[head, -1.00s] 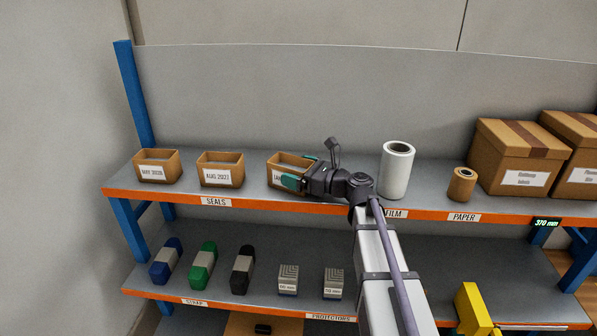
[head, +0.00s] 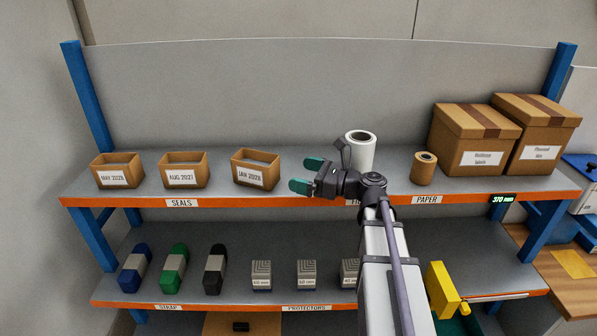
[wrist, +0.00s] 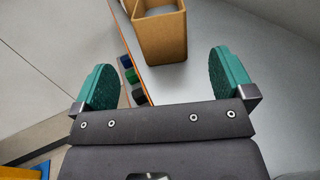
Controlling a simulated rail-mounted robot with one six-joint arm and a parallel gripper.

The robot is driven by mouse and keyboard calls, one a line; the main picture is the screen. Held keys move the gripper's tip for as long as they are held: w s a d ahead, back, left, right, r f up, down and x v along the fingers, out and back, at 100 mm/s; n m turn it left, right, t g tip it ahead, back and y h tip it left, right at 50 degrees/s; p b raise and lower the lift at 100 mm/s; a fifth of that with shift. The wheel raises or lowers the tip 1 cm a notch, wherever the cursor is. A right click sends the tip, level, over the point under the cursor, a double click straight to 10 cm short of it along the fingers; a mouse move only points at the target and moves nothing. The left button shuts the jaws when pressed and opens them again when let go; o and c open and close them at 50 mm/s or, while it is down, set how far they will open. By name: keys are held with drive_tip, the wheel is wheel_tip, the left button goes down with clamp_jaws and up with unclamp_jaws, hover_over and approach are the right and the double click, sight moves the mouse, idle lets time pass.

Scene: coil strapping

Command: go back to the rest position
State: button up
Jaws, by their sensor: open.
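My gripper (head: 308,176) is open and empty, with its green fingertips pointing left over the front part of the upper shelf. It is to the right of the cardboard bin labelled JAN 2028 (head: 256,169) and apart from it. In the wrist view, my gripper (wrist: 163,85) shows its two green pads wide apart with nothing between them. One cardboard bin (wrist: 160,38) is ahead of the pads in that view. My arm hides part of the shelf's front edge and the lower part of the white film roll (head: 361,150).
Bins labelled AUG 2027 (head: 184,170) and MAY 2028 (head: 118,171) stand further left. A brown paper roll (head: 423,168) and closed boxes (head: 474,138) are to the right. Strap coils (head: 174,268) and protectors (head: 262,275) sit on the lower shelf. Shelf space around the bins is clear.

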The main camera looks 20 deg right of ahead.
drive_tip(key=s+a+f+n+g+h+b, duration=0.35)
drive_tip(key=s+a+f+n+g, duration=0.45)
drive_tip(key=a+f+n, duration=0.55)
drive_tip(key=s+d+f+n+g+h+b, duration=0.2)
drive_tip(key=s+f+n+h, duration=0.2)
drive_tip(key=f+n+h, duration=0.1)
drive_tip(key=s+d+f+n+g+h+b, duration=0.2)
drive_tip(key=s+f+n+h+b, duration=0.1)
drive_tip(key=f+n, duration=0.4)
drive_tip(key=shift+s+f+n+h, duration=0.35)
drive_tip(key=shift+s+n+h, duration=0.15)
drive_tip(key=shift+h, duration=0.45)
